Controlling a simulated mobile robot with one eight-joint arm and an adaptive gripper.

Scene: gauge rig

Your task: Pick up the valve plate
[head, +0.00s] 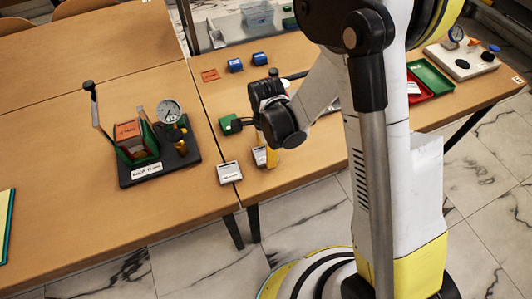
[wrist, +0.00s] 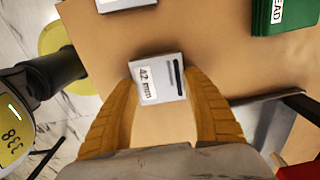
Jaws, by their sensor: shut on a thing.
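A grey valve plate with a white "42 mm" label and a dark slot sits between the two yellow fingers of my gripper (wrist: 161,82) in the wrist view; the valve plate (wrist: 160,92) is gripped at its left and right sides. In the head view the plate (head: 259,156) shows partly beside my gripper (head: 270,157), near the table's front edge. Whether it touches the tabletop I cannot tell. A second, similar grey plate (head: 229,172) lies to its left, and its edge (wrist: 125,3) shows at the top of the wrist view.
A gauge rig (head: 158,145) with a green holder, lever and dial stands on the left table. A green block (head: 229,124), blue blocks (head: 235,65) and an orange plate (head: 210,75) lie behind my gripper. Green and red trays (head: 431,75) are at right.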

